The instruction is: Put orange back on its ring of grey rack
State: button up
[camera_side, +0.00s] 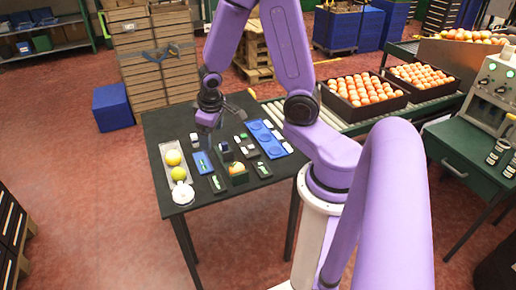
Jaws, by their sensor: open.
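The grey rack (165,148) is a long narrow holder at the left side of the dark table. A white round piece (182,194) is at the near end. A small orange-coloured item (237,168) shows at a dark box (238,180) right of the rack; I cannot tell whether it is the task's orange. My gripper (208,120) is open, pointing down above the table's far left part, right of the rack. Its fingertips are small and partly unclear.
A blue tray (202,164) lies right of the rack, and a blue holder (268,140) lies further right. Several small dark and white items crowd the middle. The near table edge (262,200) is clear.

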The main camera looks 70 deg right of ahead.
jog(key=s+a+r+n+g+y, duration=0.1)
jog(key=s+a+r+n, duration=0.4)
jog(key=s+a, duration=0.2)
jog(key=s+a+r+n+y, duration=0.1)
jog(key=s+a+r+n, duration=0.3)
jog(key=s, duration=0.7)
jog(key=a+n, duration=0.2)
jog(key=shift+s+a+r+g, duration=0.3)
jog(key=shift+a+r+g, duration=0.1)
jog(key=shift+o, duration=0.5)
jog(key=shift+s+r+n, duration=0.15)
jog(key=shift+s+n, duration=0.15)
jog(key=shift+s, duration=0.15)
jog(key=shift+w, duration=0.15)
